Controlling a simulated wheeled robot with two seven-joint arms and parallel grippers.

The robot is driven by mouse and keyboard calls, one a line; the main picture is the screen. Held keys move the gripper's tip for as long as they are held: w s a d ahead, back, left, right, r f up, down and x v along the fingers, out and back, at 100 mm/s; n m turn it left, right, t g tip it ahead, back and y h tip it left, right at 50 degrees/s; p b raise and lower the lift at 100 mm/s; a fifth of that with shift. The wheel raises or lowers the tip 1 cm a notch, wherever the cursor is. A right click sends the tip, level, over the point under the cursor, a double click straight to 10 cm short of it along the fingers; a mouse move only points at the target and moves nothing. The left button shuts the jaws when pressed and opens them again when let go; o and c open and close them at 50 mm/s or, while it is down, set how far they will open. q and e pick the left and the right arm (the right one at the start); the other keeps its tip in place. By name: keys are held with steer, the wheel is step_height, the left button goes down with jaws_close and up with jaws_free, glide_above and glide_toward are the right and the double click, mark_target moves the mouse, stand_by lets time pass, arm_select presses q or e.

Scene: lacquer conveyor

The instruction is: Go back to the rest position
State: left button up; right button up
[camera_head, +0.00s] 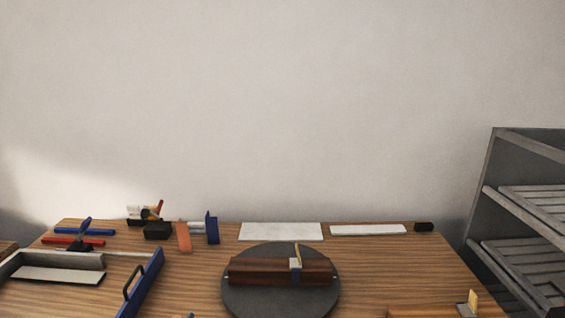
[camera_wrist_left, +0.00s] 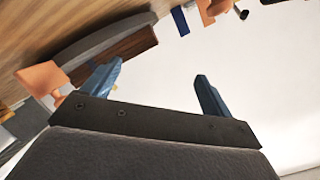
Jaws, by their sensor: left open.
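My left gripper (camera_wrist_left: 155,90) shows in the left wrist view with its two blue fingers spread wide and nothing between them. Past the left finger, the round grey turntable (camera_wrist_left: 95,38) and the brown wooden piece (camera_wrist_left: 120,50) on it are partly in view, apart from the fingers. In the head view neither gripper can be made out. There the dark grey turntable (camera_head: 280,305) stands at the front middle of the table, with the brown wooden piece (camera_head: 255,271) lying across it and a small light block with a yellowish upright part (camera_head: 295,264) on top.
White panels (camera_head: 281,231) lie along the back. A grey slatted rack (camera_head: 520,215) stands at the right. The table right of the turntable is mostly clear.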

arm_select(q)
steer(key=s+a+f+n+g, duration=0.1)
steer(key=s+f+n+g, duration=0.1)
steer(key=s+f+g, duration=0.45)
steer(key=s+a+f+n+g, duration=0.15)
steer(key=s+f, duration=0.25)
steer(key=s, duration=0.6)
steer(key=s+a+f+n+g, duration=0.1)
steer(key=s+f+n+g, duration=0.1)
steer(key=s+f+g, duration=0.45)
steer(key=s+d+f, duration=0.1)
steer(key=d+f, duration=0.2)
steer(key=f, duration=0.7)
steer(key=s+d+f+h, duration=0.1)
steer(key=s+d+f, duration=0.1)
steer(key=f, duration=0.8)
steer(key=shift+s+d+h, duration=0.3)
steer(key=shift+d, duration=0.25)
